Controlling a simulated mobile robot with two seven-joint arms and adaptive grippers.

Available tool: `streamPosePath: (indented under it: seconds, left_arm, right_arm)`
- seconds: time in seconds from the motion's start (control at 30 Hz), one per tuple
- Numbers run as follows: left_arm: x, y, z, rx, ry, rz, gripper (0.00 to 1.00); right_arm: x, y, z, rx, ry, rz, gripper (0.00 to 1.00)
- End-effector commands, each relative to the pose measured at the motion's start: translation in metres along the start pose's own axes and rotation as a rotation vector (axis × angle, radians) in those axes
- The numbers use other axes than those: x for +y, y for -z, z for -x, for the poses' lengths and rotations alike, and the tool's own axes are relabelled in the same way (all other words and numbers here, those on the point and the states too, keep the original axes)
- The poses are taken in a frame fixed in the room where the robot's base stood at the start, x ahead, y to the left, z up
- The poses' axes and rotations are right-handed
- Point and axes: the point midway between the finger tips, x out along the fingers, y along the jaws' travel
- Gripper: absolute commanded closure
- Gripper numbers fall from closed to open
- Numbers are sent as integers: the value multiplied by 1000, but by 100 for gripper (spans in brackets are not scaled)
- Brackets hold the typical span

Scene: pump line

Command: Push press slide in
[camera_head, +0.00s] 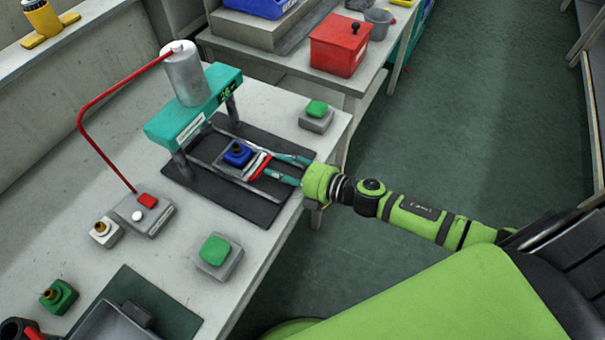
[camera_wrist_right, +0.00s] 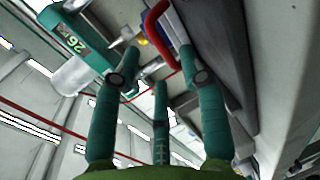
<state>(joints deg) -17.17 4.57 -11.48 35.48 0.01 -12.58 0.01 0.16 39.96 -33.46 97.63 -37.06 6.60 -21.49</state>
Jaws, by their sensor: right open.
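The press has a teal crossbeam (camera_head: 190,115) on grey posts and a pale cylinder (camera_head: 186,75) on top. Its slide, a grey carriage on two rails (camera_head: 222,172), lies over a dark base plate (camera_head: 225,205). A blue block (camera_head: 236,153) with a dark and brass fitting sits on the slide, in front of the crossbeam, on the side toward me. The slide's red handle (camera_head: 260,166) shows beside the block and in the right wrist view (camera_wrist_right: 153,24). My right gripper (camera_head: 272,167) is open, its teal fingers at the handle; contact is unclear. My left gripper is out of view.
Green buttons on grey boxes stand behind (camera_head: 317,108) and in front (camera_head: 217,251) of the press. A red hose (camera_head: 85,115) runs from the cylinder to a control box (camera_head: 146,212). A second table with a red box (camera_head: 341,45) stands behind. The floor at right is clear.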

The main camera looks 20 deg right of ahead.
Motion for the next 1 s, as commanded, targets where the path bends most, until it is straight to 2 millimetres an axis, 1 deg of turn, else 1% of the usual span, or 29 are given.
streamPosePath:
  seconds: [0.03,0.2,0.4,0.6,0.83,0.87,0.93,1.0]
  left_arm:
    - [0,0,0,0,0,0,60]
    - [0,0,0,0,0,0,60]
    - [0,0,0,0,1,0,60]
    - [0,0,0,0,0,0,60]
    - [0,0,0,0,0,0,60]
    - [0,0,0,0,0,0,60]
    - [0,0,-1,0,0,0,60]
    - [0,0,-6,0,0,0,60]
  right_arm:
    - [-2,1,13,1,4,-1,58]
    - [-2,1,45,2,4,0,58]
    - [-1,1,68,1,3,0,58]
    - [0,1,76,2,1,1,58]
    - [0,0,76,2,0,2,58]
    - [0,0,76,2,0,2,70]
    - [-1,1,75,3,1,31,70]
    - [-3,2,73,8,2,133,70]
